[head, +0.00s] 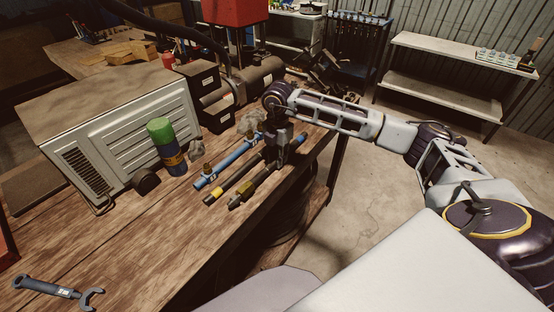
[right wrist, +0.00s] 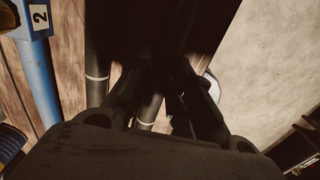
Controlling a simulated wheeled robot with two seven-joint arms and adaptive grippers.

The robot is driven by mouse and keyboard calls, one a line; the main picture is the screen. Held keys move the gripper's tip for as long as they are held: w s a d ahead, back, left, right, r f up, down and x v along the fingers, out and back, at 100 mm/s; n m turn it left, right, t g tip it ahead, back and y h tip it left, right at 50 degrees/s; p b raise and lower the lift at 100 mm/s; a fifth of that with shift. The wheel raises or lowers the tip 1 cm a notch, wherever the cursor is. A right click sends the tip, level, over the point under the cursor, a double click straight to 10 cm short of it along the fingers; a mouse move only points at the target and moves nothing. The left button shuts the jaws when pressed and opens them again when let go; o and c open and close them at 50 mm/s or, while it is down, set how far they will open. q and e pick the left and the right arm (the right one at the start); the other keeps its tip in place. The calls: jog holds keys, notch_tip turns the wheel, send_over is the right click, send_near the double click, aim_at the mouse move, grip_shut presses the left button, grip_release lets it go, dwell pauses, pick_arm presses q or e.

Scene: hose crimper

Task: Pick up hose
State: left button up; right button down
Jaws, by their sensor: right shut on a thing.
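Three hoses lie side by side near the right end of the wooden workbench. They are a blue hose (head: 229,164), a black hose (head: 232,185) with a yellow band, and a dark hose (head: 262,176) with a brass-coloured end fitting, nearest the front edge. My right gripper (head: 284,154) reaches down over their far part. In the right wrist view the dark hose (right wrist: 149,112), with a pale ring, lies between my fingers, and the right gripper (right wrist: 160,105) is shut on it. The black hose (right wrist: 97,60) and the blue hose (right wrist: 36,75), labelled 2, lie to the left. My left gripper is out of view.
On the workbench (head: 130,235) stand a grey vented unit (head: 125,130), a green-topped can (head: 165,145) and a machine with a motor (head: 255,80). A wrench (head: 55,290) lies at front left. A shelf table (head: 450,60) stands beyond open floor at right.

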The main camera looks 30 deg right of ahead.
jog(key=shift+r, duration=0.45)
notch_tip(320, 180, up, 7)
jog(key=shift+f+b, duration=0.1)
jog(key=shift+b, duration=0.3)
jog(key=shift+r, duration=0.65)
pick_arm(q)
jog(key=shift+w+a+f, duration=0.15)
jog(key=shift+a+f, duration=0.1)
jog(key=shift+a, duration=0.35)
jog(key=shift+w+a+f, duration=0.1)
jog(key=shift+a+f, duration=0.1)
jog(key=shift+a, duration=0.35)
pick_arm(e)
jog(key=shift+r, duration=0.15)
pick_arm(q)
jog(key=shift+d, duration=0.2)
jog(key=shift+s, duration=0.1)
